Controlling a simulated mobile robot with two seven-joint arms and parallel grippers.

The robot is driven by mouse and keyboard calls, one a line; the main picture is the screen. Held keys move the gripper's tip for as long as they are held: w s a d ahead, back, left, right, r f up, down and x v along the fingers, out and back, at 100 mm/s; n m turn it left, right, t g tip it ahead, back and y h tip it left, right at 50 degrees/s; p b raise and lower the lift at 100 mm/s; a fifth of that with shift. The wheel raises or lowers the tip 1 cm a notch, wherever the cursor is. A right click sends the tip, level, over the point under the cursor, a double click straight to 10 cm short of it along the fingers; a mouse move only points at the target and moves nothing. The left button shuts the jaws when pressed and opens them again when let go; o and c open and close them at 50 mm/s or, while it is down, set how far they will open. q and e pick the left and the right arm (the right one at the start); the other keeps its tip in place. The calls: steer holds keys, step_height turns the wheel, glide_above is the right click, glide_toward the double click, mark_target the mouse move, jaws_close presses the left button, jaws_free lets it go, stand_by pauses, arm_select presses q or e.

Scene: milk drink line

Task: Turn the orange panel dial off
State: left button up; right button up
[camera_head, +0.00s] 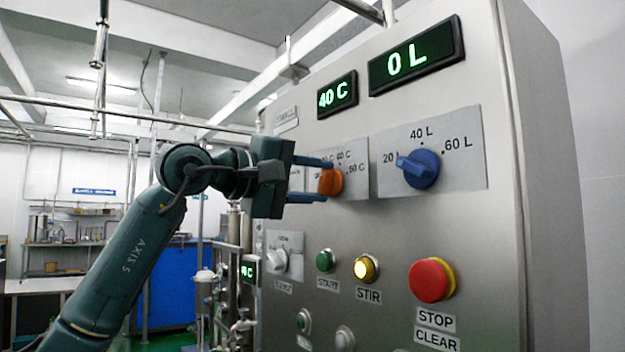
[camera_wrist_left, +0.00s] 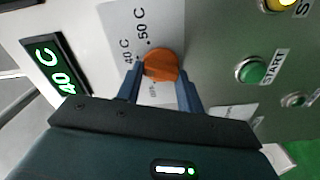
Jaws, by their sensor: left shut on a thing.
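The orange panel dial (camera_head: 331,181) sits on a grey scale plate with temperature marks on the steel panel. My left gripper (camera_head: 318,181) comes in from the left with its two blue fingers above and below the dial, shut on it. In the left wrist view the orange dial (camera_wrist_left: 161,65) shows between the fingertips (camera_wrist_left: 160,82), with 40 C and 50 C printed beside it. The dial's pointer is hard to make out, and the fingers hide part of the scale. My right gripper is not in view.
A blue dial (camera_head: 418,168) with 20, 40 and 60 L marks is to the right. Displays read 40 C (camera_head: 337,95) and 0 L (camera_head: 416,55). Below are a green START button (camera_head: 325,260), a lit yellow STIR button (camera_head: 365,268) and a red STOP button (camera_head: 430,280).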

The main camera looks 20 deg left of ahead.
arm_select(q)
steer(key=n, duration=1)
steer(key=shift+f, duration=0.1)
steer(key=n+b, duration=0.1)
steer(key=n, duration=0.4)
steer(key=shift+f, duration=0.1)
steer(key=shift+s+d+n+b, duration=0.1)
steer(key=shift+n+b, duration=0.2)
steer(key=shift+n, duration=0.8)
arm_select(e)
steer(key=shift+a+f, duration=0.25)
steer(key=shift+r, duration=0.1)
